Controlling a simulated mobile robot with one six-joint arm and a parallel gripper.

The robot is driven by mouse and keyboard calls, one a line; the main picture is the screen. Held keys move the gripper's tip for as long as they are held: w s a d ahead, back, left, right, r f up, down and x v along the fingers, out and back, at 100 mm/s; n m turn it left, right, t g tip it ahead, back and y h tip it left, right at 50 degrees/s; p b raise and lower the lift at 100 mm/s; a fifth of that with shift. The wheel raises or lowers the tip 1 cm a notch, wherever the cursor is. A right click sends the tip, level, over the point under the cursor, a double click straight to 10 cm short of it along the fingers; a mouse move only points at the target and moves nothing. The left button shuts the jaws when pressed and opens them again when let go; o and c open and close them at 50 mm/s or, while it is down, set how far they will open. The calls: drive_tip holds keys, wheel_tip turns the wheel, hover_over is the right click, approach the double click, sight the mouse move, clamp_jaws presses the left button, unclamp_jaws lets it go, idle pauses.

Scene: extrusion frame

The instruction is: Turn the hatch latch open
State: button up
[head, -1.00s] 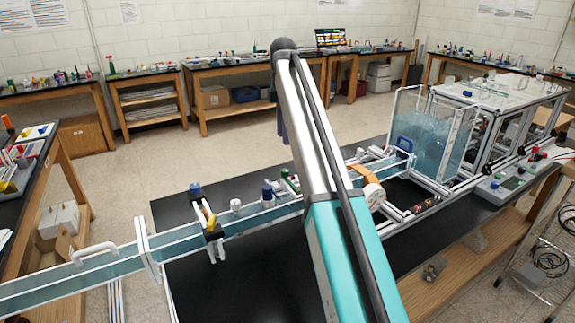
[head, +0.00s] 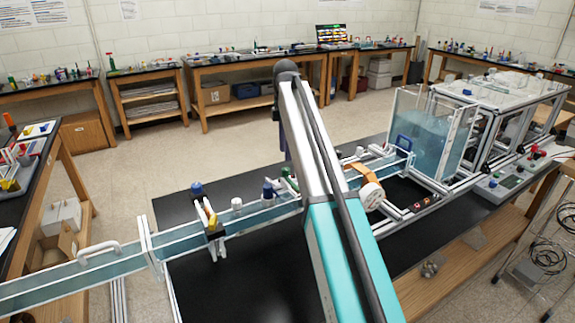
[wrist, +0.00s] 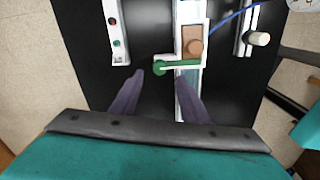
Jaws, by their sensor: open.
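The latch shows in the wrist view as a green lever (wrist: 178,67), lying roughly crosswise over a white-framed channel. Just beyond it is a brown plate (wrist: 192,33) with a round brown knob, which looks like the hatch. My gripper (wrist: 160,77) is open, with its two dark purple fingers apart and nothing between them. The fingertips are just short of the lever, the left one near its rounded left end. I cannot tell whether they touch it. In the head view my arm hides most of my gripper and the latch area.
In the wrist view a white strip with red and green buttons (wrist: 117,30) lies to the left, and a rail with a white cylinder (wrist: 257,39) to the right. A blue cable (wrist: 232,20) runs near the plate. In the head view a water tank (head: 425,135) stands right.

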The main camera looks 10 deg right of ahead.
sight(286, 169)
drive_tip(key=shift+f+p, duration=1.1)
drive_tip(key=shift+f, duration=2.8)
drive_tip(key=shift+c, duration=0.5)
clamp_jaws()
